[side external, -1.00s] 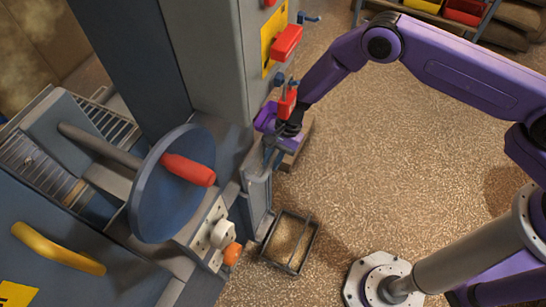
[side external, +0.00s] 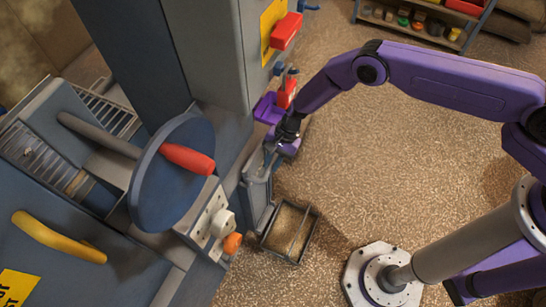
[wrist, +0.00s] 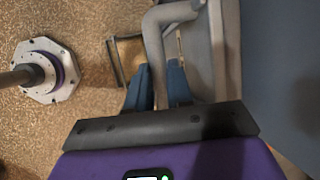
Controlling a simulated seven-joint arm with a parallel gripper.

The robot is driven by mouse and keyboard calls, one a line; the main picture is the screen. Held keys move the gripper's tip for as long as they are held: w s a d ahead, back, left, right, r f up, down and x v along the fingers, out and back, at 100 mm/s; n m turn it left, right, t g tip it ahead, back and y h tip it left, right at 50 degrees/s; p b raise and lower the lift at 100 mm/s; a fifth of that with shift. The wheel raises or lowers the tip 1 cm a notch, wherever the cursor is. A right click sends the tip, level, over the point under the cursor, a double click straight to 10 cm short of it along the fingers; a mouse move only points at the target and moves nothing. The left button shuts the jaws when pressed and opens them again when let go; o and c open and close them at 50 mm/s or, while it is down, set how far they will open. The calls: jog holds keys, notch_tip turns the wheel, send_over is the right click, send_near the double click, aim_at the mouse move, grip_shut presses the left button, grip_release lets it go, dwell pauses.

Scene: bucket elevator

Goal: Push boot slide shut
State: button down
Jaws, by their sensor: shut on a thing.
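The boot slide, a grey metal panel (side external: 258,200), stands at the foot of the grey elevator casing in the side external view. A bent grey handle bar (wrist: 154,40) on it shows in the wrist view. My gripper (wrist: 160,76) has its two blue fingers on either side of this bar, shut on it. In the side external view my gripper (side external: 272,150) is at the top of the slide, small and partly hidden by the wrist. How far the slide is open cannot be told.
A dark-framed tray (side external: 290,232) lies on the floor just below the slide. A blue handwheel (side external: 165,205) with a red grip is at the left. A red handle (side external: 286,31) is on the casing above.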

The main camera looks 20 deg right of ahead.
jog(key=shift+f, duration=0.15)
jog(key=c, duration=1)
grip_release()
jog(key=v, duration=1.2)
jog(key=shift+s, duration=0.1)
